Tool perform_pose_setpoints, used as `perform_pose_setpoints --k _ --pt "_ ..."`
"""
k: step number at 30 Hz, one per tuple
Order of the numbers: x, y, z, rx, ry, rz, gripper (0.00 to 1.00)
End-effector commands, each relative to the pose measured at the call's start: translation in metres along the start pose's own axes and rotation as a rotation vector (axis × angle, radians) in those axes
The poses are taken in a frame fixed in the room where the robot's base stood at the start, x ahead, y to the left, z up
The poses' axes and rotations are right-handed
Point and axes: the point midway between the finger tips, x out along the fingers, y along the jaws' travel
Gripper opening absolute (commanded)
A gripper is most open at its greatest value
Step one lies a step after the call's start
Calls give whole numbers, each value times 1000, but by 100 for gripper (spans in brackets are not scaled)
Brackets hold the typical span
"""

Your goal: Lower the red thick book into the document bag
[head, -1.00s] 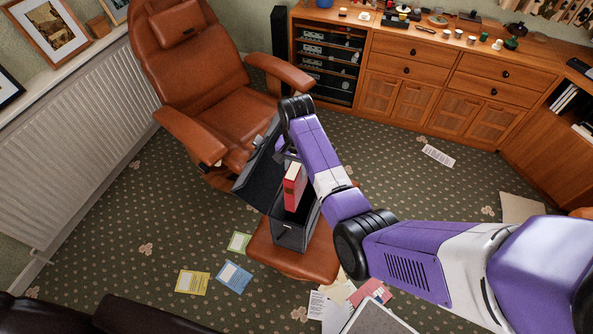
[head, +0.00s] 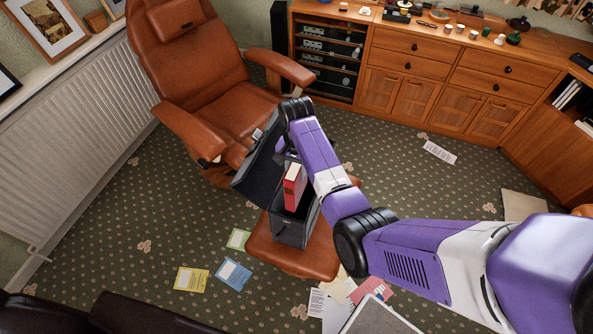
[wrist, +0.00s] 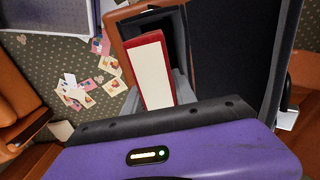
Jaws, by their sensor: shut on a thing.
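The red thick book (head: 295,188) stands roughly upright with its lower part inside the mouth of the dark grey document bag (head: 289,233). Its upper part rises above the bag's rim. The bag is open, with its lid (head: 258,172) tipped back toward the armchair. My gripper (head: 290,161) is shut on the book from above, partly hidden by my arm. In the wrist view the book (wrist: 153,77) shows its pale page edges and red cover, with the dark bag opening (wrist: 174,30) beyond it. The book's lower end and the bag's floor are hidden.
The bag rests on a brown leather footstool (head: 262,252) before a leather armchair (head: 215,95). Papers (head: 233,275) lie on the patterned carpet (head: 130,225). A wooden cabinet (head: 430,65) with small items stands behind; a radiator (head: 85,125) is at left.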

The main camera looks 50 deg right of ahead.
Motion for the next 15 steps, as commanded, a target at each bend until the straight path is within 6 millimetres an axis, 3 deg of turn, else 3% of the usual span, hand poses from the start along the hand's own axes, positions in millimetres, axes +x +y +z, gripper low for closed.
perform_pose_setpoints --k 15 --pt "18 -1 -1 0 2 -2 0"
